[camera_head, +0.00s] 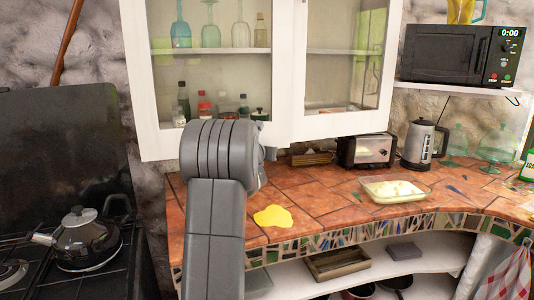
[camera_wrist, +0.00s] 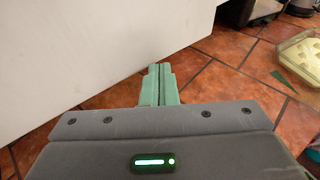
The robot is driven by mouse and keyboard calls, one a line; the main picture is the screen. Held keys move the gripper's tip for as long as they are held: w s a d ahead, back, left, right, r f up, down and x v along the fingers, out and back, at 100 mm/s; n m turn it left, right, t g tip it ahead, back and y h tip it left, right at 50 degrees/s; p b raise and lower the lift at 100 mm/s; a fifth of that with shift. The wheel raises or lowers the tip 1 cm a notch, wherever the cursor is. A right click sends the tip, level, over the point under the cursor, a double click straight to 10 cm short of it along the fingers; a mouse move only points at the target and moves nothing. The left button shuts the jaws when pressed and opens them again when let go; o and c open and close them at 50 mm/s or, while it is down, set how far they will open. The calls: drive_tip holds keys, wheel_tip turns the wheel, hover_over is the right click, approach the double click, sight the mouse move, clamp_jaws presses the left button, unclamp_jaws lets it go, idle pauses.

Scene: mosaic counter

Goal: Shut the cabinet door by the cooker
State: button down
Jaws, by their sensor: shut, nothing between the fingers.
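The white cabinet with glass doors hangs on the wall above the counter. Its left door (camera_head: 137,85), on the side by the cooker (camera_head: 80,245), shows bottles and glasses behind its glass. I cannot tell from this angle whether it stands slightly ajar. My arm rises in front of its lower edge and hides my gripper in the head view. In the wrist view my gripper (camera_wrist: 160,68) has its green fingers together and empty. They point at the lower part of a white panel (camera_wrist: 90,50); whether they touch it is unclear.
A tiled counter (camera_head: 330,190) runs below, with a yellow patch (camera_head: 273,216), a toaster (camera_head: 366,150), a kettle (camera_head: 418,145) and a glass dish (camera_head: 395,190). A microwave (camera_head: 460,55) sits on a shelf at right. A pot (camera_head: 85,238) stands on the cooker.

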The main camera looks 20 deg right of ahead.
drive_tip(key=w, duration=0.1)
drive_tip(key=w+p, duration=0.1)
drive_tip(key=w, duration=0.2)
drive_tip(key=shift+d+r+p, duration=0.1)
drive_tip(key=shift+d+p, duration=0.2)
drive_tip(key=shift+p, duration=0.05)
drive_tip(key=shift+w+a+r, duration=0.1)
drive_tip(key=shift+r, duration=0.2)
drive_tip(key=shift+r, duration=0.1)
